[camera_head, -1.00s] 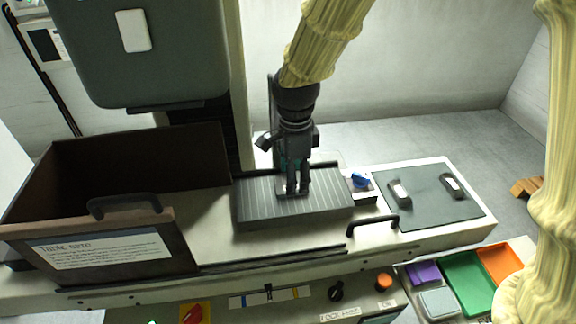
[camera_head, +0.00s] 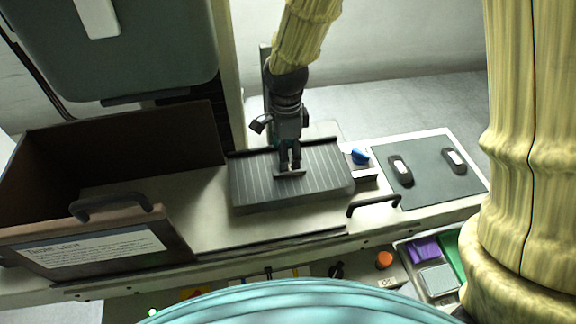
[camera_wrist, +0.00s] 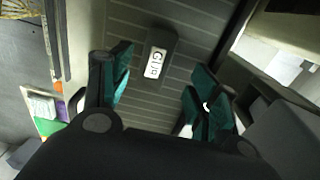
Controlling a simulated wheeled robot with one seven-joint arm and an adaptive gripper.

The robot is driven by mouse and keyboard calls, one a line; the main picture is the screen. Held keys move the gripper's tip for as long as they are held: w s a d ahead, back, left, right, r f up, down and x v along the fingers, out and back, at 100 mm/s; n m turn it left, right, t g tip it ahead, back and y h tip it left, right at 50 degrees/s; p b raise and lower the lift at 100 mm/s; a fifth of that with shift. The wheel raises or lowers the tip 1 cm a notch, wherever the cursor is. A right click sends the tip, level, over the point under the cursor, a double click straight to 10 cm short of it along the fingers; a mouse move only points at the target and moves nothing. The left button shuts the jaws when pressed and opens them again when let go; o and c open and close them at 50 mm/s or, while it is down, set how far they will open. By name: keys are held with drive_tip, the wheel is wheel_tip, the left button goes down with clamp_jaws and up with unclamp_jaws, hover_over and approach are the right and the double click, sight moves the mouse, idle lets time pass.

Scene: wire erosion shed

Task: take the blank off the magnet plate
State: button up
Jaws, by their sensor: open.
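The blank is a small dark block with a white label, lying on the magnet plate; it shows in the wrist view (camera_wrist: 163,45) and partly in the head view (camera_head: 280,175). The magnet plate is dark grey with fine parallel lines, in the head view (camera_head: 325,180) and the wrist view (camera_wrist: 200,35). My gripper (camera_head: 290,165) points down over the blank. In the wrist view my gripper (camera_wrist: 163,88) is open, its teal-padded fingers apart with nothing held between them. Whether the fingertips are level with the blank I cannot tell.
A blue knob (camera_head: 361,156) sits right of the plate. A grey mat (camera_head: 430,180) holds two similar labelled dark blocks (camera_head: 402,170) (camera_head: 455,160). A dark open box with a handle (camera_head: 115,205) stands left. A black bar handle (camera_head: 374,204) is in front.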

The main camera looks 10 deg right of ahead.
sight(276, 173)
drive_tip(key=shift+s+d+f+p, duration=0.15)
drive_tip(key=shift+s+p, duration=0.35)
drive_tip(key=shift+s, duration=0.25)
drive_tip(key=shift+f, duration=0.3)
drive_tip(key=shift+w+f+p, duration=0.25)
drive_tip(key=shift+w+f, duration=0.05)
drive_tip(key=shift+f, duration=0.3)
drive_tip(key=shift+w+f+p, duration=0.25)
drive_tip(key=shift+w+f, duration=0.05)
drive_tip(key=shift+f, duration=0.55)
drive_tip(key=shift+s+d+f, duration=0.1)
drive_tip(key=shift+s+f, duration=0.1)
drive_tip(key=shift+s, duration=0.1)
drive_tip(key=shift+w+f, duration=0.2)
drive_tip(key=shift+f, duration=0.05)
drive_tip(key=shift+s+r, duration=0.1)
drive_tip(key=shift+s, duration=0.05)
drive_tip(key=c, duration=0.9)
clamp_jaws()
drive_tip(key=shift+r, duration=0.1)
